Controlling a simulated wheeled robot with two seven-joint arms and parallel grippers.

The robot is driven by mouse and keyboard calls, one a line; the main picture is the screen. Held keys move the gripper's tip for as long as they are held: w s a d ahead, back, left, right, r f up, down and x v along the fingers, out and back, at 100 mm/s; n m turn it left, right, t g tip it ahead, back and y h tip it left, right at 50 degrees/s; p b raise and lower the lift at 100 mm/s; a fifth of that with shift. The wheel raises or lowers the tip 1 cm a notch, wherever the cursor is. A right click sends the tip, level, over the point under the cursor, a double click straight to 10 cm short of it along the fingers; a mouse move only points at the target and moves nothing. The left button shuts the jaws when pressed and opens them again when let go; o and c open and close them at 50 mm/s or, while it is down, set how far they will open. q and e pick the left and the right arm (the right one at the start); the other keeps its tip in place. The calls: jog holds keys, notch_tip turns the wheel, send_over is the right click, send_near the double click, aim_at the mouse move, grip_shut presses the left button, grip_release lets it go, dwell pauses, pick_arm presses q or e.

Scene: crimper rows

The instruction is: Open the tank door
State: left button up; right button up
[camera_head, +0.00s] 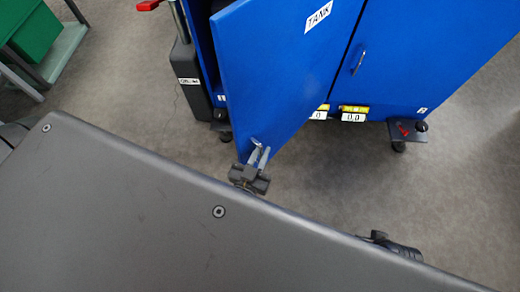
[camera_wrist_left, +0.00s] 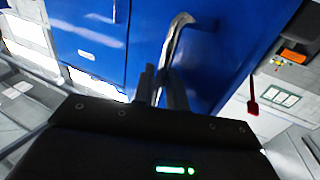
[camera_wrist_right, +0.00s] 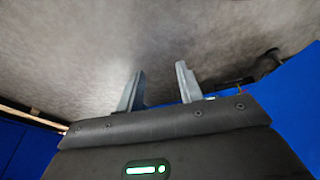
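The blue tank door (camera_head: 280,75), labelled TANK, stands partly open, swung out from the blue cabinet. Its metal handle (camera_head: 257,143) is near the door's lower end in the head view. My left gripper (camera_head: 259,158) is at this handle. In the left wrist view the curved handle (camera_wrist_left: 178,35) runs down between the two fingers of my left gripper (camera_wrist_left: 162,85), which are close together around it. My right gripper (camera_wrist_right: 160,88) is open and empty, with grey floor beyond its fingers. The inside of the cabinet is mostly hidden.
A second blue door (camera_head: 430,50) with its own handle (camera_head: 358,62) is closed at right. Yellow-and-white labels (camera_head: 354,114) mark the cabinet's lower edge. Casters (camera_head: 399,146) stand below. A green bin (camera_head: 32,32) is at upper left. The floor (camera_head: 440,190) at right is clear.

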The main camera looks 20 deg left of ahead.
pick_arm(q)
jog(key=s, duration=1.1)
jog(key=shift+c, duration=0.3)
